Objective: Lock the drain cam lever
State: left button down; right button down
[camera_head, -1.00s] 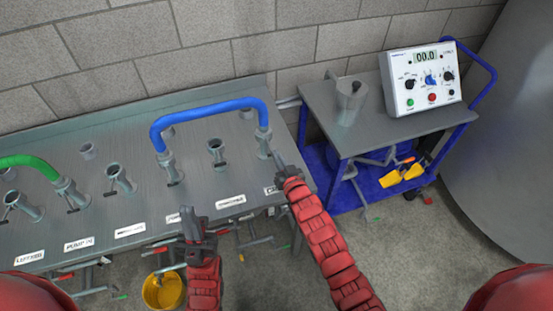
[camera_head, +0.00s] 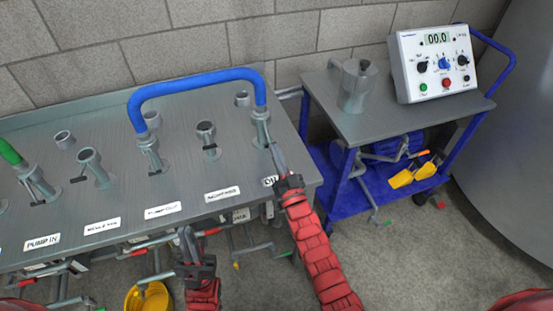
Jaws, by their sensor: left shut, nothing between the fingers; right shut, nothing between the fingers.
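The blue hose (camera_head: 195,83) arches from one upright port on the steel panel to the rightmost port (camera_head: 261,125). A label beginning with "D" (camera_head: 269,181) sits in front of that rightmost port, partly covered by my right gripper. My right gripper (camera_head: 272,149) is shut, its thin fingertips close beside the lower part of this port. I cannot tell whether they touch it. The cam lever there is small and largely obscured by the fingers, so its position is unclear. My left gripper (camera_head: 184,233) is shut and empty at the panel's front edge, below the labels.
Other ports, such as an open one (camera_head: 206,135), carry small dark levers. A green hose (camera_head: 9,152) is at the far left. Pipes and valves hang below the panel, near a yellow bucket (camera_head: 149,297). A blue cart (camera_head: 411,115) with a control box (camera_head: 436,64) stands right.

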jog(key=shift+w+f+b, duration=0.2)
jog(key=shift+f+b, duration=0.2)
jog(key=shift+f, duration=0.1)
dwell(0.4)
